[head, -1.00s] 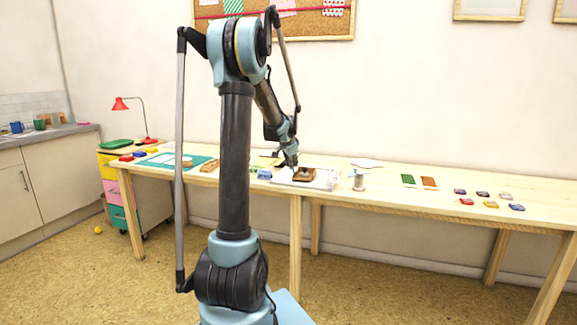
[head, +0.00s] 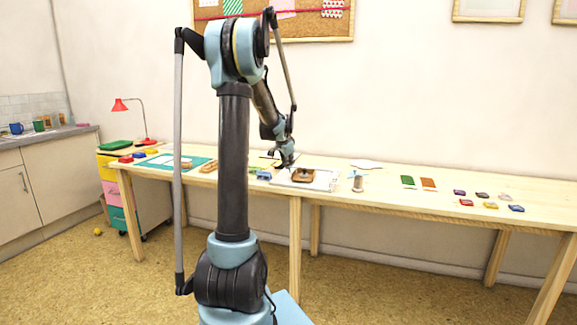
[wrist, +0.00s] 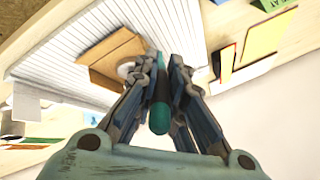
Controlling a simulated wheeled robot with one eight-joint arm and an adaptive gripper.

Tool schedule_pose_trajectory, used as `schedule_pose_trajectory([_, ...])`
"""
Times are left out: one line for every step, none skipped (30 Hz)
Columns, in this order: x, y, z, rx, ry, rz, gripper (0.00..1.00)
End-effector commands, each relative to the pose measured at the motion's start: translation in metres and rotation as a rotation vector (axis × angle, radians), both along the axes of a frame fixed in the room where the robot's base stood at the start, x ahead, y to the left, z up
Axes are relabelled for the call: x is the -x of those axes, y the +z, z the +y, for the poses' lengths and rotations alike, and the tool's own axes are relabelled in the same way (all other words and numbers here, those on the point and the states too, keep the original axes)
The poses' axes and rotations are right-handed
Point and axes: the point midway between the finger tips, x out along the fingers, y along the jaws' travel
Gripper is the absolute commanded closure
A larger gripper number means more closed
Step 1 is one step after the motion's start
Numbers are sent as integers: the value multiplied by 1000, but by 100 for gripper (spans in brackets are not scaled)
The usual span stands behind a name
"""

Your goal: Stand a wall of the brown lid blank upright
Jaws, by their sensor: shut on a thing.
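The brown lid blank (head: 304,176) lies on a white board (head: 325,183) on the table. It also shows in the wrist view (wrist: 100,65), partly hidden behind my fingers, with some panels at an angle to the rest. I cannot tell how steep each wall stands. A pale round thing (wrist: 126,69) shows at its edge beside the fingers. My gripper (head: 286,166) is at the left of the blank in the head view. In the wrist view, my gripper (wrist: 163,65) is shut on a teal rod-shaped tool (wrist: 159,110). Whether the tool touches the blank is unclear.
A blue block (head: 264,174) is left of the board. A small pale spool-like stand (head: 358,182) is to its right. Green and brown cards (head: 428,184) and several inkpads (head: 491,205) lie further right, with bare table between. A teal mat (head: 198,163) lies left.

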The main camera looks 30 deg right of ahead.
Motion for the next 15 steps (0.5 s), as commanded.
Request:
schedule_pose_trajectory([-1, 1, 1, 0, 0, 0, 100])
schedule_pose_trajectory([-1, 1, 1, 0, 0, 0, 100])
schedule_pose_trajectory([-1, 1, 1, 0, 0, 0, 100])
schedule_pose_trajectory([-1, 2, 1, 0, 0, 0, 100])
schedule_pose_trajectory([-1, 3, 1, 0, 0, 0, 100])
schedule_pose_trajectory([-1, 5, 1, 0, 0, 0, 100])
schedule_pose_trajectory([-2, 6, 2, 0, 0, 0, 100])
schedule_pose_trajectory([-2, 8, 2, 0, 0, 0, 100])
schedule_pose_trajectory([-2, 10, 2, 0, 0, 0, 100])
schedule_pose_trajectory([-2, 12, 2, 0, 0, 0, 100])
schedule_pose_trajectory([-2, 14, 2, 0, 0, 0, 100])
schedule_pose_trajectory([-2, 16, 2, 0, 0, 0, 100])
schedule_pose_trajectory([-2, 18, 3, 0, 0, 0, 100])
schedule_pose_trajectory([-3, 19, 3, 0, 0, 0, 100])
schedule_pose_trajectory([-3, 22, 3, 0, 0, 0, 100])
